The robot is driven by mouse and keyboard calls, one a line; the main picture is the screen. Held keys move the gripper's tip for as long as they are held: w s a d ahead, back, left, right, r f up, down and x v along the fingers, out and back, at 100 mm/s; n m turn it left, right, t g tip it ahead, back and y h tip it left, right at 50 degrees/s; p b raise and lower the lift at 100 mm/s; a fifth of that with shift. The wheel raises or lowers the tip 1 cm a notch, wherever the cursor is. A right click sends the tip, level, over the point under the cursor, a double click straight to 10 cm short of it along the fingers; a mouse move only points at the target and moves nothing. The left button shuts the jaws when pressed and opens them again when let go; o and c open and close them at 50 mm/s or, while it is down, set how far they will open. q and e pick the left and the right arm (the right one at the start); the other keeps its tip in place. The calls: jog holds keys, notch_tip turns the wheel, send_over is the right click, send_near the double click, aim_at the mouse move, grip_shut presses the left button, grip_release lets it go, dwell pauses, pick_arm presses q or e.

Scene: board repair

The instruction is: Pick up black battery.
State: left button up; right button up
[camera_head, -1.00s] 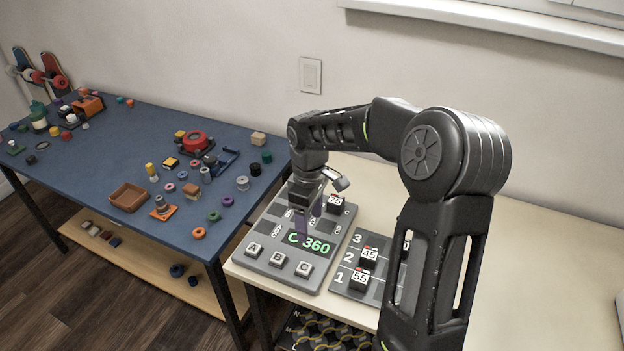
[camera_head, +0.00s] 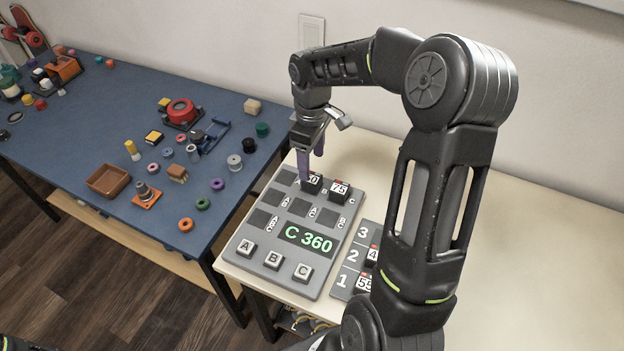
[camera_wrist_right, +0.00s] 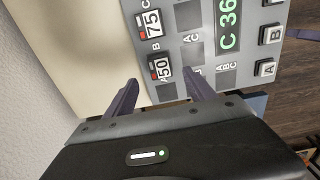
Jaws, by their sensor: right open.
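A black battery marked 50 (camera_head: 313,183) sits in the top row of a grey board (camera_head: 262,258) with a green "C 360" display. A black battery marked 75 (camera_head: 339,191) sits just to its right. My right gripper (camera_head: 312,170) is open, pointing down at the 50 battery. In the right wrist view, its dark purple fingers (camera_wrist_right: 163,77) lie either side of the 50 battery (camera_wrist_right: 161,68), apart from each other. Whether they touch it I cannot tell. The 75 battery (camera_wrist_right: 149,23) is above it there.
A grey panel numbered 1 to 3 (camera_head: 352,257) holds more black batteries, partly hidden by my right arm. The blue table (camera_head: 95,130) at left carries a brown tray (camera_head: 108,181) and several small parts. The pale tabletop (camera_head: 540,230) at right is bare.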

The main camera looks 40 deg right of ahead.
aim_at(312, 177)
jog(key=shift+f, duration=1.05)
jog(key=shift+f+p, duration=0.6)
jog(key=shift+f, duration=2)
jog(key=shift+c, duration=0.2)
grip_shut()
